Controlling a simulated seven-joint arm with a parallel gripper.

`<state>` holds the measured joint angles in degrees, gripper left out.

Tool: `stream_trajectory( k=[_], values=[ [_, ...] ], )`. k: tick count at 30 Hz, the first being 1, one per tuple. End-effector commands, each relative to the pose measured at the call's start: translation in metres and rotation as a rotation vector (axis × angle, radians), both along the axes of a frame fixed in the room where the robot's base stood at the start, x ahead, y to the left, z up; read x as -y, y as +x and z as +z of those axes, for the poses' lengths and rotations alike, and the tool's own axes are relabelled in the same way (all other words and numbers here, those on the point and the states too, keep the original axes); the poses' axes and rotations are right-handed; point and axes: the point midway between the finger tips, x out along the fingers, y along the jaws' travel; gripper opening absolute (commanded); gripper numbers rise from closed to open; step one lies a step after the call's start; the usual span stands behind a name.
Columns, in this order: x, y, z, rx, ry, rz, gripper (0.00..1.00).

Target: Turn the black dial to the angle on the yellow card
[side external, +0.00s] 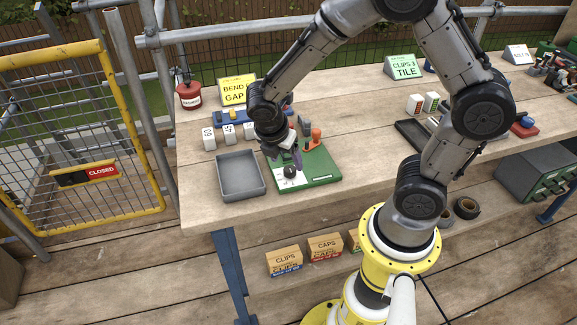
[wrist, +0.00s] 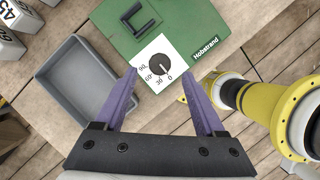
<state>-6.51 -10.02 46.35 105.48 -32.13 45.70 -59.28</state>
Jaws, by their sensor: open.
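The black dial (side external: 290,171) sits on a white scale plate on the green Hobstrand unit (side external: 322,168). In the wrist view the dial (wrist: 159,64) has a pale pointer mark on its lower right side, toward the 0; the scale's other numbers run round to the left. My gripper (wrist: 159,73) is open, its purple fingers on either side of the dial in the picture. Contact cannot be made out. In the side view my gripper (side external: 287,158) is low over the dial, partly hiding the unit. The yellow card (side external: 238,91) reads BEND and GAP; I see no readable angle on it.
An empty grey tray (side external: 240,193) stands left of the green unit. White numbered blocks (side external: 208,138) and a blue tool (side external: 236,117) lie behind. The bench front is clear.

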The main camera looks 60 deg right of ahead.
Motion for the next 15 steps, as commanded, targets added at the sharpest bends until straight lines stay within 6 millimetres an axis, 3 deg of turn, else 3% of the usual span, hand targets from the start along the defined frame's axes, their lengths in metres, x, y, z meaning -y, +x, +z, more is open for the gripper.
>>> stream_trajectory(
  k=[6,15],
  values=[
    [0.012,0.0,-0.03,-0.001,0.0,-0.002,0.72],
    [0.017,0.0,-0.041,0.002,0.001,0.0,0.72]
  ],
)
